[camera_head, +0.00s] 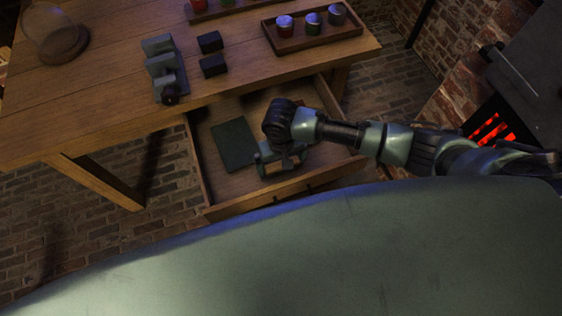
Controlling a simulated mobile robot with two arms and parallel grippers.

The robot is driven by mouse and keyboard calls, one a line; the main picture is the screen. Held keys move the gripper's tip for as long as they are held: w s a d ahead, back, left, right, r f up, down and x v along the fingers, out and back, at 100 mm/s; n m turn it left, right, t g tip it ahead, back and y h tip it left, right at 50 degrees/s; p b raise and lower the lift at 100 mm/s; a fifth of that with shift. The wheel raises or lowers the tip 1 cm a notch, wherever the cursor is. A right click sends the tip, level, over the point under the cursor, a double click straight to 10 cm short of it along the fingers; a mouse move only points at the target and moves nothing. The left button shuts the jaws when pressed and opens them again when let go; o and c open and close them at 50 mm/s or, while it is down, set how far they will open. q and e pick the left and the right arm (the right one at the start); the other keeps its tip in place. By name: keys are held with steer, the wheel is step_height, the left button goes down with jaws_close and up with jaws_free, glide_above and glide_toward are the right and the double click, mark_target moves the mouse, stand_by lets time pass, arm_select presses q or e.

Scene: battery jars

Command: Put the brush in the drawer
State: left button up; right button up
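The wooden drawer (327,171) is pulled out below the table's front edge. My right arm reaches in from the right, and my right gripper (279,163) points down inside the drawer, near its front. A small brown piece, possibly the brush (277,168), shows at the fingertips, low in the drawer. I cannot tell whether the fingers grip it or are apart from it, as the wrist partly covers the spot. No other brush can be made out. My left gripper is out of view.
A dark green flat book or pad (235,144) lies in the drawer, left of my gripper. On the wooden table (110,95) are a grey stand (162,68), two black blocks (212,54) and a tray (288,45) of jars. A glowing furnace (490,128) stands at the right.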

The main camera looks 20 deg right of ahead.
steer(key=shift+r, duration=0.1)
step_height(320, 180, up, 12)
steer(key=p, duration=0.1)
stand_by(0.4)
steer(key=shift+s, duration=0.1)
stand_by(0.4)
